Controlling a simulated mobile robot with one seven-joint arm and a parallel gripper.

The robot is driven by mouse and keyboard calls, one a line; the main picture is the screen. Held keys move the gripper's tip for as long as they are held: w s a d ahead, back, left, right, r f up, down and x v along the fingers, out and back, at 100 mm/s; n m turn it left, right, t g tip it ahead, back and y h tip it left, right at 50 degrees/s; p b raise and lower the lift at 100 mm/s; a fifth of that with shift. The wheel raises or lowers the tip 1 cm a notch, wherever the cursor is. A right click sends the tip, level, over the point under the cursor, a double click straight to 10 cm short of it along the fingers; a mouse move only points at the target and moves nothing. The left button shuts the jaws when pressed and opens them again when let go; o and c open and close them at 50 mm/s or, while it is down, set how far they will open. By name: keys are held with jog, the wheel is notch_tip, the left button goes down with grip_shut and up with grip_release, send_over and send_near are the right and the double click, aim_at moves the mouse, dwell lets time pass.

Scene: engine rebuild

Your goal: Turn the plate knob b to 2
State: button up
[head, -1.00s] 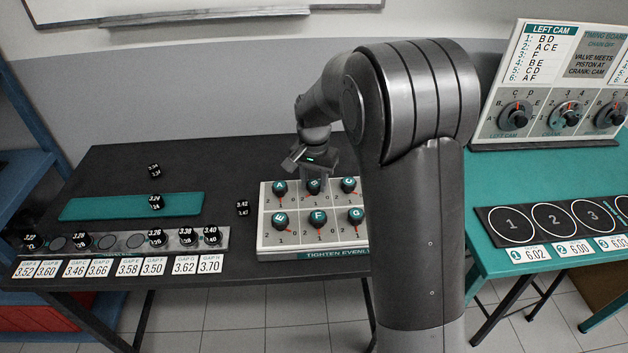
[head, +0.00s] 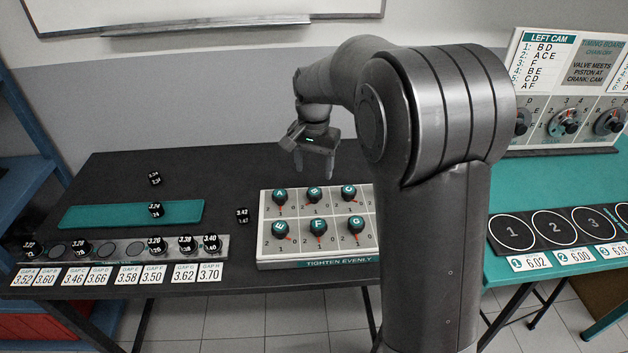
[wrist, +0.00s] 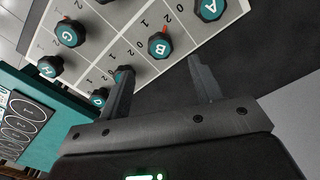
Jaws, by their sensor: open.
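The plate knob B (head: 313,195) is a dark round knob with a teal lettered cap, in the middle of the back row on a light board (head: 262,249). In the wrist view knob B (wrist: 160,46) lies beyond the fingertips, with its red pointer toward the top of the picture. I cannot tell for sure which number the pointer meets. My gripper (head: 314,168) hangs with its fingers down above the back of the board. It is open and empty, apart from the knob. Both fingers (wrist: 160,75) show in the wrist view.
Knob A (head: 280,195) and knob C (head: 348,191) flank knob B closely. Several more knobs stand in front, including knob F (head: 318,226). A gauge rail (head: 120,248) and a teal mat (head: 100,213) lie left on the dark table. My arm hides the board's right side.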

jog(key=shift+r, duration=1.5)
jog(key=s+d+r+n+t, duration=0.1)
jog(key=s+d+r, duration=0.25)
jog(key=s, duration=0.35)
jog(key=s+d+r+n+t, duration=0.1)
jog(key=s+d+r+t, duration=0.2)
jog(key=s, duration=0.4)
jog(key=s+d+f+n+t, duration=0.1)
jog(key=s+d+n, duration=0.2)
jog(key=s, duration=1.2)
jog(key=shift+s+f+t, duration=0.15)
jog(key=shift+f+t, duration=0.05)
jog(key=shift+t, duration=0.1)
jog(key=shift+d, duration=0.1)
